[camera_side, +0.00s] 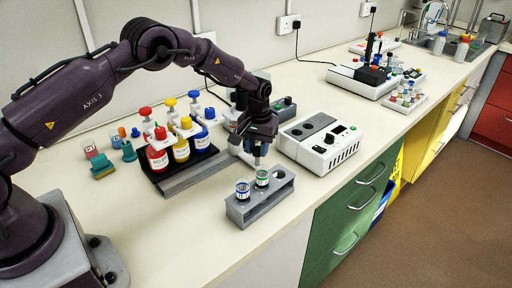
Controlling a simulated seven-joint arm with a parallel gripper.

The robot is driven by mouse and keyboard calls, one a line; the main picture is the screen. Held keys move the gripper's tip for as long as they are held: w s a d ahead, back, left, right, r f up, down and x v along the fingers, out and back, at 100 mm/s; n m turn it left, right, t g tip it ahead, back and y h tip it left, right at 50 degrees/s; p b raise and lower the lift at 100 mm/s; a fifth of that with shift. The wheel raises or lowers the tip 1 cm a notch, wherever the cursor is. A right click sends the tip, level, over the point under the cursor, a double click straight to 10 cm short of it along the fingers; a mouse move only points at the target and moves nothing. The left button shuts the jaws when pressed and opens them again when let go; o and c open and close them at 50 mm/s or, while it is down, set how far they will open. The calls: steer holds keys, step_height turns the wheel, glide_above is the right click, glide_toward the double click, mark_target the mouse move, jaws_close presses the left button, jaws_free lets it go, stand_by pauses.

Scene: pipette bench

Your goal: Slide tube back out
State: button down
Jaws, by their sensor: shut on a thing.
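My gripper (257,158) points straight down over the grey tube rack (254,208) near the front edge of the bench. Its jaws are shut on the green-banded tube (262,178) at the top of that tube. The tube's lower part is hidden in the rack, so I cannot tell how deep it sits. A second tube with a blue band (243,190) stands upright in the rack, to the left of the held one.
A white bench device (318,142) stands close right of the rack. Red, yellow and blue bottles (181,148) stand in a black tray behind left, with a grey rail (196,175) in front. Bare bench lies left of the rack; the bench edge is close in front.

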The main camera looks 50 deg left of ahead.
steer(key=shift+w, duration=0.3)
steer(key=c, duration=0.8)
jaws_free()
steer(key=shift+s, duration=0.1)
steer(key=shift+c, duration=0.2)
step_height(320, 180, up, 13)
steer(key=s+d+r+m+t, duration=0.1)
steer(key=s+r, duration=0.4)
steer(key=s, duration=0.6)
steer(key=s+d+r+m+t, duration=0.1)
steer(key=s+r+m+t, duration=0.1)
steer(key=s+r, duration=0.4)
steer(key=s+d+r+m+t, duration=0.2)
steer(key=s+r, duration=0.3)
steer(key=s, duration=1.2)
steer(key=shift+r+t, duration=0.25)
steer(key=shift+t, duration=0.15)
